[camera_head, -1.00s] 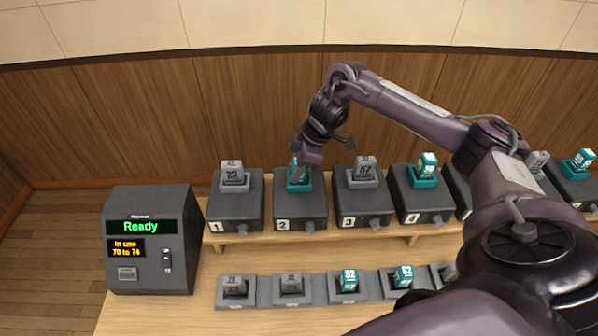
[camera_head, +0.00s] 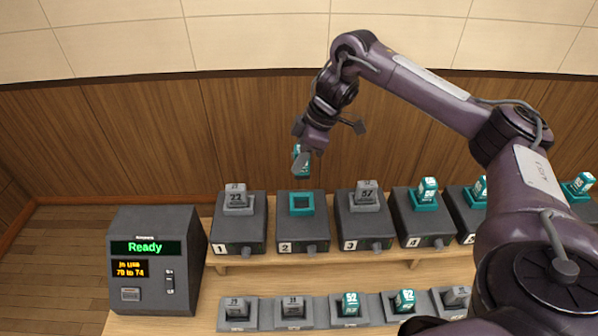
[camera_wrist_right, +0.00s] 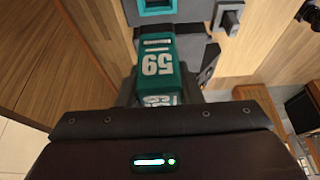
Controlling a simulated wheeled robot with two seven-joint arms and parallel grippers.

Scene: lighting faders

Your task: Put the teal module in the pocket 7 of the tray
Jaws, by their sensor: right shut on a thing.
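My right gripper (camera_head: 306,159) is shut on a teal module (camera_head: 299,155), held in the air above station 2. A front row of small grey pockets (camera_head: 265,325) holds grey and teal modules. I cannot make out pocket 7 in these views. My left gripper is not in view.
Station 1 (camera_head: 225,226) and station 3 (camera_head: 350,226) hold grey modules, and station 4 (camera_head: 402,224) a teal one. My right arm covers the right side.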

